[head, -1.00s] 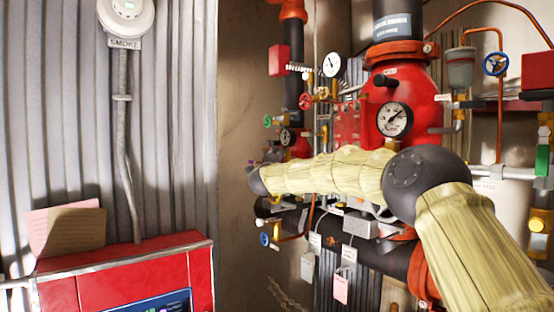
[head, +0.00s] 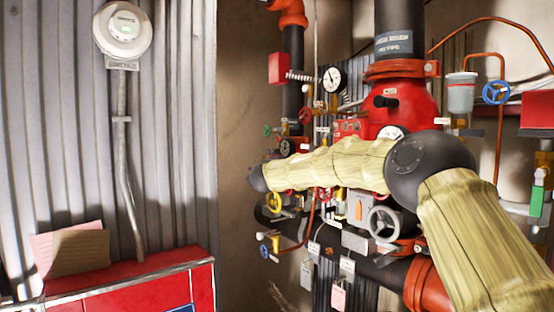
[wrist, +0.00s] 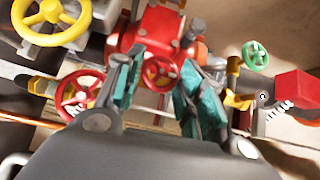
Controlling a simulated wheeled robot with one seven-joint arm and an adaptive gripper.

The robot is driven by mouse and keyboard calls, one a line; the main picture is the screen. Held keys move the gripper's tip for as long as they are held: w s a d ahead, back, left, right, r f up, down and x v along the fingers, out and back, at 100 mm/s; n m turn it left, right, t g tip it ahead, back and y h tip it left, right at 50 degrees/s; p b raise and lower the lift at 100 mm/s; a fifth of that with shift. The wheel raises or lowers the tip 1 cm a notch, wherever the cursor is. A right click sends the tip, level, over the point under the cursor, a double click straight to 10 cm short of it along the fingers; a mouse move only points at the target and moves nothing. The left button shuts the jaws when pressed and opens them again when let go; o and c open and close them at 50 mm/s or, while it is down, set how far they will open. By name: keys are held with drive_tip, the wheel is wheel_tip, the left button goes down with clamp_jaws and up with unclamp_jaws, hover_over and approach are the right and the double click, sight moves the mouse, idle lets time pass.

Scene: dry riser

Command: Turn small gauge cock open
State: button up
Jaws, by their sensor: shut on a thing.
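My gripper (wrist: 158,88) has its two teal fingers closed in on either side of a small red handwheel (wrist: 160,71) in the wrist view. The wheel sits between the fingertips, in front of a red valve body (wrist: 150,32). I cannot tell whether this wheel is the small gauge cock, or how far it is turned. In the head view my gripper is hidden behind my own arm. A small round white gauge (head: 332,79) stands above the arm, with a red handwheel (head: 305,115) to its lower left.
In the wrist view a second red handwheel (wrist: 77,92) and a yellow handwheel (wrist: 52,18) are at the left, and a green handwheel (wrist: 255,55) and a red box (wrist: 298,93) at the right. A grey handwheel (head: 384,223) and tags hang below my arm. A red cabinet (head: 130,280) stands left.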

drive_tip(key=shift+w+a+r+n+g+p, duration=0.15)
drive_tip(key=shift+n+g+p, duration=0.1)
drive_tip(key=shift+n+g, duration=0.4)
drive_tip(key=shift+d+r+n+g+p, duration=0.15)
drive_tip(key=shift+n+g+p, duration=0.15)
drive_tip(key=shift+n+g, duration=0.35)
drive_tip(key=shift+w+a+r+n+g+p, duration=0.15)
drive_tip(key=shift+n+g+p, duration=0.2)
drive_tip(key=shift+g, duration=0.45)
drive_tip(key=shift+s+n+g+h, duration=0.1)
drive_tip(key=shift+n+g+h, duration=0.2)
drive_tip(key=shift+n, duration=0.05)
drive_tip(key=o, duration=0.7)
drive_tip(key=shift+o, duration=0.2)
drive_tip(key=shift+s, duration=0.1)
drive_tip(key=v, duration=1.1)
drive_tip(key=shift+s+r, duration=0.2)
drive_tip(key=shift+s, duration=0.2)
